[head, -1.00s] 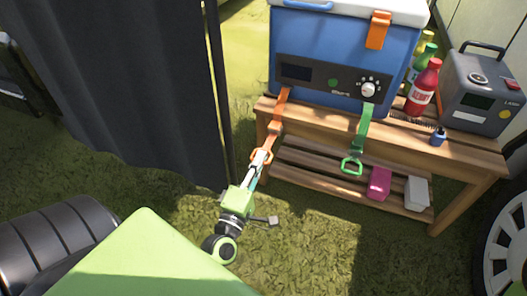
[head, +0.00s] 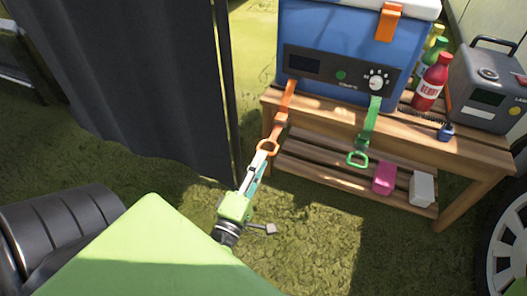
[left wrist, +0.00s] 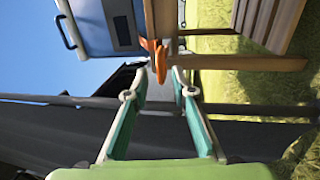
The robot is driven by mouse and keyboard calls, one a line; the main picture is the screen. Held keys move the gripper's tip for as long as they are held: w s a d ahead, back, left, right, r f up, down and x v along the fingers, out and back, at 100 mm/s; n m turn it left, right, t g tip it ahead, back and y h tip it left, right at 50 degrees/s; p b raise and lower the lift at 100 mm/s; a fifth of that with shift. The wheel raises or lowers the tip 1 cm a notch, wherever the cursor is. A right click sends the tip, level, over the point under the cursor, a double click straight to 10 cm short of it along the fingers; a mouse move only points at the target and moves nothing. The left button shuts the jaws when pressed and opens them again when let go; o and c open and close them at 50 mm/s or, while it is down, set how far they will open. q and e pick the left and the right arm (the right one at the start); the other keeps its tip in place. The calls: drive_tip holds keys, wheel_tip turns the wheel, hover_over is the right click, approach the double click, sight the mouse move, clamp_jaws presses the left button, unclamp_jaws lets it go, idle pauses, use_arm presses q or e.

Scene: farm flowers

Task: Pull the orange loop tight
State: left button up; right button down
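The orange loop (head: 268,147) hangs at the lower end of an orange strap (head: 283,118) that comes down from the blue cooler's front left. My left gripper (head: 262,160) is just below the loop in the head view, pointing up at it. The orange loop and strap (left wrist: 158,58) lie just beyond the fingertips. My right gripper is not in view.
The blue cooler (head: 345,50) stands on a slatted wooden bench (head: 415,139). A green strap with a loop (head: 358,158) hangs to the right. Bottles (head: 433,80) and a grey box (head: 487,88) stand on the bench. A dark curtain (head: 120,80) hangs close on the left.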

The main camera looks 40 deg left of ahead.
use_arm(q)
drive_tip(key=v, duration=0.3)
drive_tip(key=shift+s+d, duration=0.1)
drive_tip(key=shift+s, duration=0.25)
